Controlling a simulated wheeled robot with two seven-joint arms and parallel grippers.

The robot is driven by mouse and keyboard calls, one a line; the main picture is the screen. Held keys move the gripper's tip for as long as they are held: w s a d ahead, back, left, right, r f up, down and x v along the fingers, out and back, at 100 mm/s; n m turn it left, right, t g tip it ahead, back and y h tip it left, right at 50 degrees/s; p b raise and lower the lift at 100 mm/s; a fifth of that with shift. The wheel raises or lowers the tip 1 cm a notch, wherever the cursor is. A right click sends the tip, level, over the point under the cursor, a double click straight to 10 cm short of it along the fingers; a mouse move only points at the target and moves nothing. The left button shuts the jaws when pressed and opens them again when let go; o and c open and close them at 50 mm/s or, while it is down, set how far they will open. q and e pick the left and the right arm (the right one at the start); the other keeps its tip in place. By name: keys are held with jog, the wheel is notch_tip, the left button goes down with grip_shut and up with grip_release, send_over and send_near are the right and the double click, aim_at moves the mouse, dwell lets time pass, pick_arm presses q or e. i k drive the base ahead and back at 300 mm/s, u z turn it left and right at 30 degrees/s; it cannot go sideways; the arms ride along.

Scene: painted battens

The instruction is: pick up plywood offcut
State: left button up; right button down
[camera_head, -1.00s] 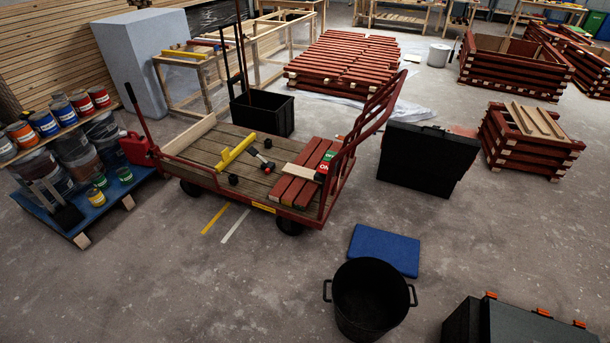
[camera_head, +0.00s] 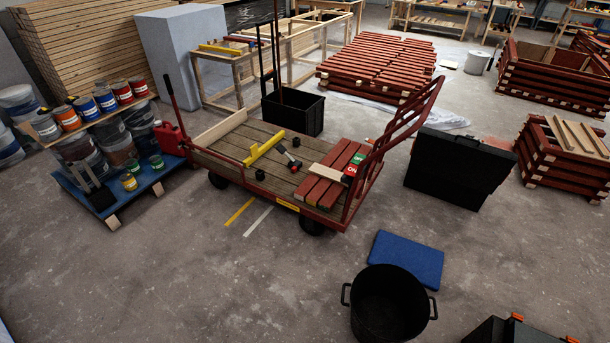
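A small pale flat wooden piece (camera_head: 326,172), which looks like the plywood offcut, lies on the cart near its right end. It rests against or partly on several red-painted battens (camera_head: 340,162); the exact contact is too small to tell. A longer pale board (camera_head: 220,128) lies along the left end of the cart's plank deck (camera_head: 225,152). Neither of my grippers shows in the head view.
The red-framed cart has a yellow level (camera_head: 264,149), a hammer (camera_head: 290,158) and a red-green block (camera_head: 352,172) on it. A black pot (camera_head: 388,305), blue mat (camera_head: 406,260) and black case (camera_head: 458,170) stand right.

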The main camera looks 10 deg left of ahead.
aim_at(318, 169)
jog(key=u, duration=1.05)
jog(key=i, duration=3.25)
jog(key=z, duration=3.35)
jog(key=i, duration=0.1)
jog(key=u, duration=0.2)
